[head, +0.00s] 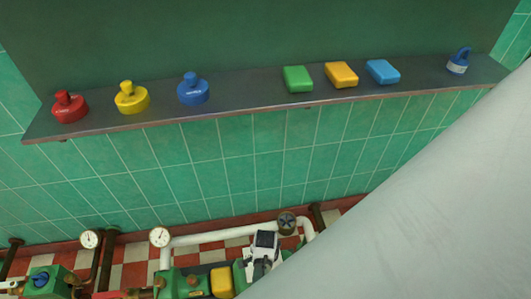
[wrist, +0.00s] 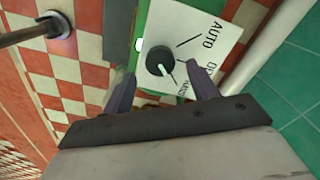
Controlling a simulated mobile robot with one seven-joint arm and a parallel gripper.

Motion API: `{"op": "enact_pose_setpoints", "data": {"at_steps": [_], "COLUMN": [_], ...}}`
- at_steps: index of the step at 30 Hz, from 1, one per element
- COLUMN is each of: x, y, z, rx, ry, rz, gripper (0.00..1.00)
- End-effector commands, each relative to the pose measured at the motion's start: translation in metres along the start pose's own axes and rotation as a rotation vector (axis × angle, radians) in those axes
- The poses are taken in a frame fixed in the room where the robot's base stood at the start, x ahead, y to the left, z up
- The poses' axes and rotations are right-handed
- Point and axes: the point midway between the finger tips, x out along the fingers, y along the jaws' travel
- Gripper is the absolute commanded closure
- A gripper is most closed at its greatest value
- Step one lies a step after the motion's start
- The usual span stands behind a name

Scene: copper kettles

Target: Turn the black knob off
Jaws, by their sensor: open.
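The black knob (wrist: 160,60) sits on a white label plate (wrist: 208,28) in the wrist view, with a pale pointer line on its face. The plate carries the word AUTO and other lettering, partly hidden by a finger. The pointer line is directed toward the lower right of the picture. My gripper (wrist: 160,82) is open, with one finger on each side of the knob's lower part in the picture. I cannot tell whether the fingers touch it. In the head view a white panel with a dark part (head: 265,240) shows at the bottom; the knob cannot be made out there.
Below are gauges (head: 159,237), white pipes (head: 210,237), a dark round valve (head: 287,222) and green machinery (head: 180,285). A dark pipe (wrist: 25,33) shows left in the wrist view.

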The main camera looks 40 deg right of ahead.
Motion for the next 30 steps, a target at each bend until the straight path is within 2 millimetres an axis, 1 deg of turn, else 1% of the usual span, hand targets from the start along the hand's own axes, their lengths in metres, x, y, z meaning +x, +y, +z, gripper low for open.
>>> {"op": "enact_pose_setpoints", "data": {"at_steps": [1,3,6,9,16,17,24,27,30], "x": [0.009,0.016,0.024,0.027,0.027,0.027,0.027,0.027,0.027], "y": [0.0,0.0,0.0,0.0,0.0,0.0,0.0,0.0,0.0], "z": [0.0,0.0,0.0,0.0,0.0,0.0,0.0,0.0,0.0], "rx": [0.0,0.0,0.001,0.0,0.0,0.0,0.0,0.0,-0.002], "ry": [0.0,0.0,0.0,0.001,0.001,0.001,0.001,0.001,0.001], "rz": [0.0,0.0,0.0,0.0,-0.001,-0.001,-0.001,0.0,0.0], "gripper": [0.41,0.41,0.41,0.41,0.41,0.43,0.74,0.86,0.86]}}
